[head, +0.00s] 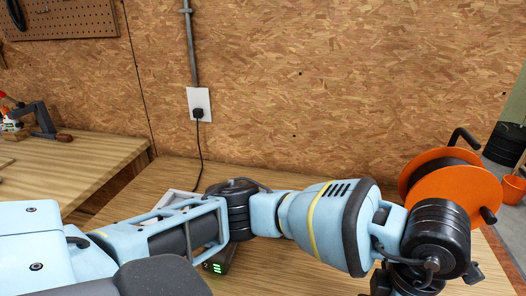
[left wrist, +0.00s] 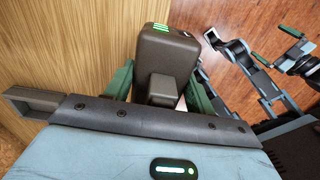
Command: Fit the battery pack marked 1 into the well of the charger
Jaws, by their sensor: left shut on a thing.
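My left gripper (left wrist: 160,84) is shut on a dark brown-grey battery pack (left wrist: 166,52) with green light bars at its far end. The green fingers lie along its two sides. Its number does not show in the left wrist view. In the head view, my left arm reaches right across the bench, and its gripper end runs off the bottom edge. Another dark pack (head: 218,267) with green bars and a light mark shows below my arm; I cannot read the mark surely. A pale grey frame (head: 180,198) shows partly behind my arm; I cannot tell whether it is the charger.
The wooden bench (head: 300,270) is partly hidden by my arm. An orange cable reel (head: 450,178) stands at the right. A black cord runs from the wall outlet (head: 199,103) down behind my arm.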

